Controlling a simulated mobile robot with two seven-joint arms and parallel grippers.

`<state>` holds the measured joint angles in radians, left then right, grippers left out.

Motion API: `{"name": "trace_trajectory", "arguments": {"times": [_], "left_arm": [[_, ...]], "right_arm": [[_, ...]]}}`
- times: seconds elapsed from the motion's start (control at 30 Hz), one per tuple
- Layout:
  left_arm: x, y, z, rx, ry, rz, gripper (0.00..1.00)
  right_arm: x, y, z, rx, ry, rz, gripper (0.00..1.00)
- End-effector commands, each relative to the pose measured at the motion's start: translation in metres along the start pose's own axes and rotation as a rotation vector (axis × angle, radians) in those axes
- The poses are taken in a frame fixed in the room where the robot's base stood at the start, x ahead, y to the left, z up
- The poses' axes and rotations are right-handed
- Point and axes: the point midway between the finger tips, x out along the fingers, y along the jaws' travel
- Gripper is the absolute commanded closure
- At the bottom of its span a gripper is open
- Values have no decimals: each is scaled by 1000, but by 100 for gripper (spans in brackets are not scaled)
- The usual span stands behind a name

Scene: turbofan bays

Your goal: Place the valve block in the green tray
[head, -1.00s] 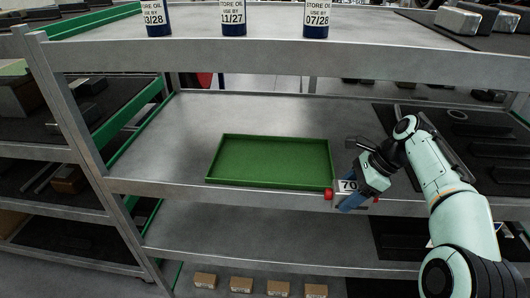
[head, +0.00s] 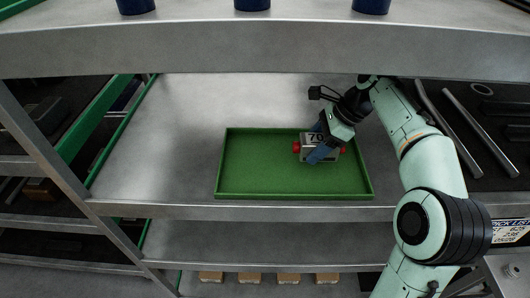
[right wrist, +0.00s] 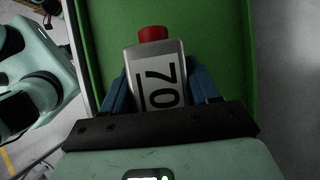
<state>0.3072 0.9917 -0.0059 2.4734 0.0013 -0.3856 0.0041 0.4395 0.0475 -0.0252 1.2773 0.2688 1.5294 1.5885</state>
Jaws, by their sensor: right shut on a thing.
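The valve block (head: 333,141) is a grey block with a white label reading 70 and red caps at its ends. My right gripper (head: 320,152) is shut on it, with blue fingers on both sides. The block is over the right part of the green tray (head: 240,187); I cannot tell whether it touches the tray floor. In the right wrist view the block (right wrist: 156,52) sits between the blue fingers, with one red cap at its far end and the green tray floor (right wrist: 215,45) behind it. My left gripper is not in view.
The tray lies on a grey metal shelf (head: 170,150), with free room to its left. An upper shelf (head: 200,50) with blue bottles (head: 253,4) hangs over it. Small boxes (head: 249,278) stand on a lower shelf.

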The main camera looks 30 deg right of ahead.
Motion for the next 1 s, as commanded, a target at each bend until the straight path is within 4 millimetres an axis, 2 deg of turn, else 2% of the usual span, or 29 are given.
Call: {"name": "trace_trajectory", "arguments": {"times": [0.03,0.2,0.43,0.67,0.8,1.0], "left_arm": [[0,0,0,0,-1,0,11],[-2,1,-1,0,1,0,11],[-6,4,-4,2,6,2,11],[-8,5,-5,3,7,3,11],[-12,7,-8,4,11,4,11],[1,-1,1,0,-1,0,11]], "right_arm": [[6,1,14,-8,-4,2,97],[28,0,52,-9,-3,3,97],[51,0,94,-5,-3,0,97],[60,0,109,-3,-3,-1,97],[71,0,129,-6,-4,1,97],[99,0,110,1,0,2,97]]}}
